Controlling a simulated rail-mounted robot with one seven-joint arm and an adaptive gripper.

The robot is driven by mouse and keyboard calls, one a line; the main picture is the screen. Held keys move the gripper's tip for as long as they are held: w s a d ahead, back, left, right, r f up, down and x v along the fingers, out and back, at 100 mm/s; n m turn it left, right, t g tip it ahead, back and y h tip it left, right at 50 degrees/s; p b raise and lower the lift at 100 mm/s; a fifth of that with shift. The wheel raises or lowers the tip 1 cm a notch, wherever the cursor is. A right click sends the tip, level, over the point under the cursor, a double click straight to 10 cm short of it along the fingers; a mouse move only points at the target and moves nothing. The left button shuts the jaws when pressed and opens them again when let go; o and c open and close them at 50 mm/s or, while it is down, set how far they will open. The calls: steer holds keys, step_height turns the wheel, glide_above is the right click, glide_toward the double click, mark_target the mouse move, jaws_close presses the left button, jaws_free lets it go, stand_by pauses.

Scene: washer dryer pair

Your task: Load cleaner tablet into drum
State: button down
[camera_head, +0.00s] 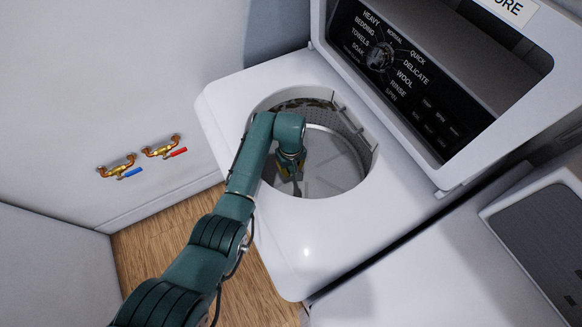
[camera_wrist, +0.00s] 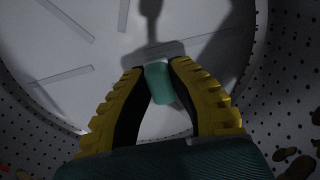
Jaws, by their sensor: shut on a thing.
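My gripper (camera_wrist: 158,78) is shut on a small teal cleaner tablet (camera_wrist: 160,84), seen between its yellow and black fingertips in the wrist view. In the head view my gripper (camera_head: 292,178) reaches down through the round opening of the top-loading washer, and the tablet cannot be made out there. The washer drum (camera_head: 335,165) is open, with a perforated grey wall and a pale ribbed floor. The drum floor (camera_wrist: 85,45) lies below the fingers in the wrist view. The height of the tablet above the floor is hard to tell.
The washer's white top (camera_head: 320,230) surrounds the opening. A black control panel (camera_head: 395,75) with a dial stands behind it. A second white appliance (camera_head: 440,270) is at the right. Two wall valves (camera_head: 125,168) are at the left. Small brownish items (camera_wrist: 300,167) lie at the wrist view's lower right.

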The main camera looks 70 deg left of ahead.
steer(key=c, duration=1.1)
jaws_free()
steer(key=shift+o, duration=0.2)
step_height(320, 180, up, 13)
steer(key=p, duration=0.4)
